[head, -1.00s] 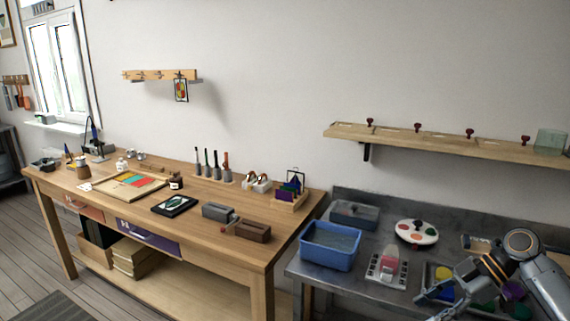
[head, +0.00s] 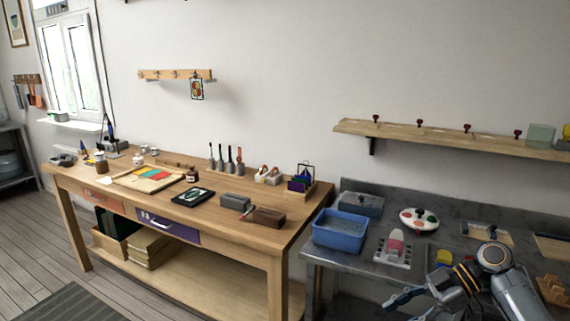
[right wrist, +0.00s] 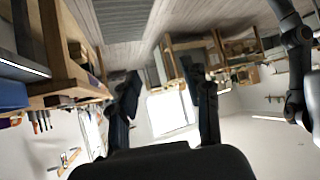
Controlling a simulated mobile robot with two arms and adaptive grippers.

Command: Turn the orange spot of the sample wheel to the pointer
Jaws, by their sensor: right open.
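The sample wheel (head: 419,219) is a white disc with coloured spots, including green and red, and a dark knob. It lies on the grey metal bench (head: 365,263) at the right of the head view. At this size I cannot surely tell its orange spot or the pointer. My right gripper (head: 395,301) is low in the head view, in front of the bench and apart from the wheel. In the right wrist view its two fingers (right wrist: 165,88) are spread with nothing between them. My left gripper is not seen.
A blue tub (head: 340,232), a grey stand with a pink-and-white piece (head: 394,246) and a yellow item (head: 444,257) sit near the wheel. A wall shelf (head: 455,137) hangs above. The wooden workbench (head: 250,238) stands to the left.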

